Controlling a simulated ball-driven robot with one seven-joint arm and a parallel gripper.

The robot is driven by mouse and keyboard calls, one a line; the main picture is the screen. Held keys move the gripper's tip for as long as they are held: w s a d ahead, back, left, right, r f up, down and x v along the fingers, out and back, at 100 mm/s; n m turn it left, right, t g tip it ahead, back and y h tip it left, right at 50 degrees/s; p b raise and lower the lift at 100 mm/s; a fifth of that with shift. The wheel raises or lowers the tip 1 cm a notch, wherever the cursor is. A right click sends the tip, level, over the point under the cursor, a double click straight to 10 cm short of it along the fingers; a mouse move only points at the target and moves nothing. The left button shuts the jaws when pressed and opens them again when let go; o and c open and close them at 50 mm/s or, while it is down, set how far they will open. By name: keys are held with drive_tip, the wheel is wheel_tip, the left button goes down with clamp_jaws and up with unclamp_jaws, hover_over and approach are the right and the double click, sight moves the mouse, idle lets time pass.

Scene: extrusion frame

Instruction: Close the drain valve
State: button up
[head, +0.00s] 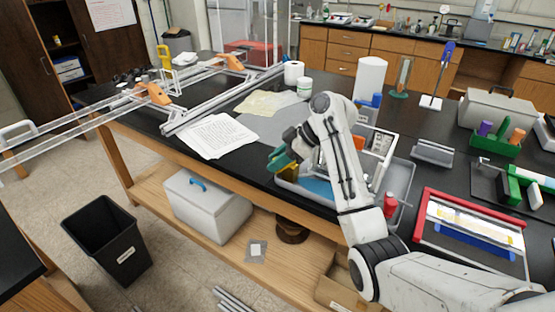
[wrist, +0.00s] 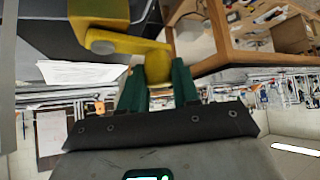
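The yellow drain valve (wrist: 100,12) fills the top of the wrist view, with a round pivot and a yellow lever (wrist: 132,47) running right from it. The lever ends in a rounded knob. My gripper (wrist: 152,82) has its two green fingers on either side of the knob, close together, and they appear to be shut on it. In the head view my gripper (head: 278,160) is at the front edge of the bench, beside a small yellow part. The valve's outlet is hidden by my arm there.
Papers (head: 217,136) lie to the left. The lower shelf holds a white cooler (head: 206,208); a black bin (head: 105,243) stands on the floor.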

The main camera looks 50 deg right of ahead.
clamp_jaws()
drive_tip(key=shift+w, duration=0.1)
drive_tip(key=m+h+p, duration=0.1)
drive_tip(key=w+m+t, duration=0.1)
drive_tip(key=shift+r+m+h+p, duration=0.15)
drive_tip(key=shift+m+h+p, duration=0.2)
drive_tip(key=shift+m+h, duration=0.05)
drive_tip(key=shift+w+d+m+h+p, duration=0.65)
drive_tip(key=shift+m+h, duration=0.85)
drive_tip(key=shift+m, duration=0.45)
drive_tip(key=shift+w+d+m+h+p, duration=0.5)
drive_tip(key=shift+d+m+h, duration=0.2)
drive_tip(key=shift+m+h, duration=1.05)
drive_tip(key=shift+w+d+m+h+p, duration=0.65)
drive_tip(key=shift+m+h, duration=0.6)
drive_tip(key=shift+m, duration=0.95)
drive_tip(key=shift+d, duration=0.1)
